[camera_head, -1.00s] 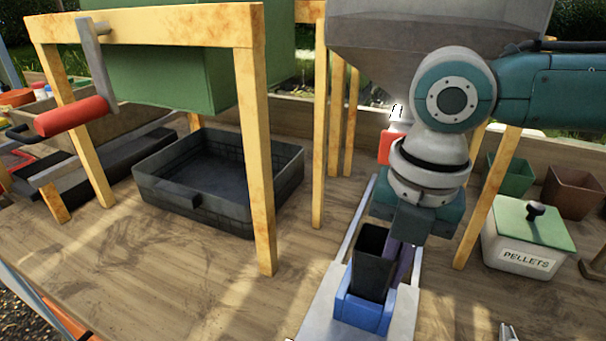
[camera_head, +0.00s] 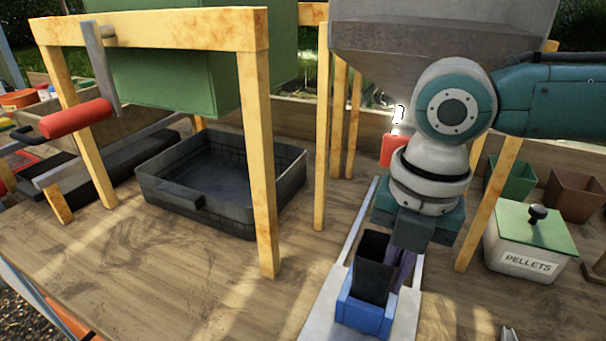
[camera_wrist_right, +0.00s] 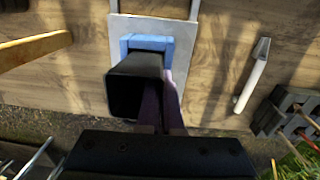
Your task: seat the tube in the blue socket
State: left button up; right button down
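The tube (camera_head: 374,270) is black, square and open at the top. It stands nearly upright with its lower end within the blue socket (camera_head: 365,317), on a pale metal plate. How deep its bottom sits is hidden by the socket wall. My right gripper (camera_head: 402,272) points down at the tube's right side. In the right wrist view its purple fingers (camera_wrist_right: 161,106) are close together at the tube's (camera_wrist_right: 135,92) wall, one overlapping the opening and one outside, seemingly pinching the wall. The blue socket (camera_wrist_right: 146,42) shows behind the tube there. My left gripper is out of view.
A yellow wooden frame post (camera_head: 258,165) stands left of the plate, with a black tray (camera_head: 220,200) behind it. A grey hopper (camera_head: 400,50) hangs above. A pellets box (camera_head: 525,245) stands to the right. The table's front left is clear.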

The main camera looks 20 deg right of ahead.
jog(key=shift+f, duration=0.2)
dwell(0.7)
jog(key=c, duration=1)
grip_release()
notch_tip(320, 180, up, 4)
jog(key=p, duration=0.4)
jog(key=shift+f, duration=0.2)
notch_tip(320, 180, up, 6)
jog(key=p, duration=0.6)
jog(key=shift+f, duration=0.2)
jog(key=shift+f, duration=0.1)
